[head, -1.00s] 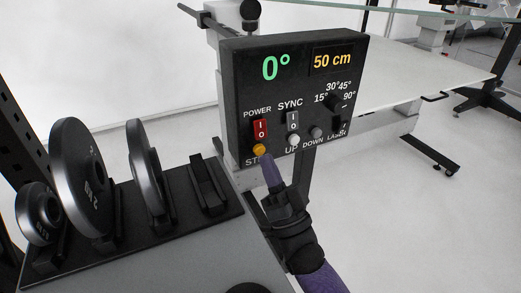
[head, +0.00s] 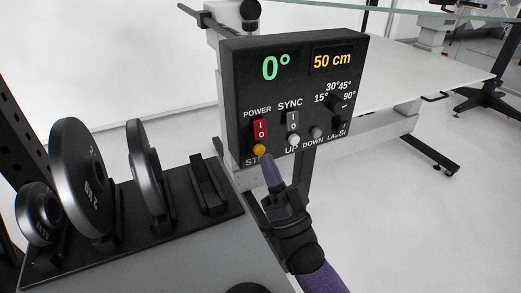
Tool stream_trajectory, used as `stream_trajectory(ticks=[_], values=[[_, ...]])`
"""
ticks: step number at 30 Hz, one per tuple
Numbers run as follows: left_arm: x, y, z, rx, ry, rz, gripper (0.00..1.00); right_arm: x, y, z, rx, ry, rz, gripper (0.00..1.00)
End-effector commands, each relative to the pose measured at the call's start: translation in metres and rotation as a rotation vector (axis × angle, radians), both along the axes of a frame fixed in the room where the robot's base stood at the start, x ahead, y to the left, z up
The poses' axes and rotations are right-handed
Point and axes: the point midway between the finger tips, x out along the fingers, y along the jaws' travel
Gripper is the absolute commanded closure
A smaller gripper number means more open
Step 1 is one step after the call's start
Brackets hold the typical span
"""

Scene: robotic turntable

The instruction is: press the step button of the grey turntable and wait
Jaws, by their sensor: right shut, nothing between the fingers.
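The black control panel (head: 290,70) stands at the centre, with a green "0°" and a yellow "50 cm" on its displays. The yellow step button (head: 259,149) is at its lower left, under the red power switch (head: 260,128). My right gripper (head: 267,160) is shut and empty, its fingertips just below and right of the step button. Part of the label under the button is hidden by the fingers. I cannot tell whether the fingertips touch the panel. My left gripper is not in view.
A rack (head: 140,225) with several weight discs stands at the left. A white table (head: 425,75) is behind the panel.

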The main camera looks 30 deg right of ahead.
Motion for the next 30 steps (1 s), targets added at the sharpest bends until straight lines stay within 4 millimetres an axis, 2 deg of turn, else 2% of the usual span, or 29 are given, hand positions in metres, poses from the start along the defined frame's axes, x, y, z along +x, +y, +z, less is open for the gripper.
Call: stream_trajectory(ticks=[11, 30], values=[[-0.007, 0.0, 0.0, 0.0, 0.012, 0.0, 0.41, 0.009, -0.001, 0.0, 0.001, 0.0, 0.001, 1.0], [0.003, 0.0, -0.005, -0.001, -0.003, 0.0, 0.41, 0.012, -0.001, 0.0, 0.0, 0.0, 0.0, 1.0]])
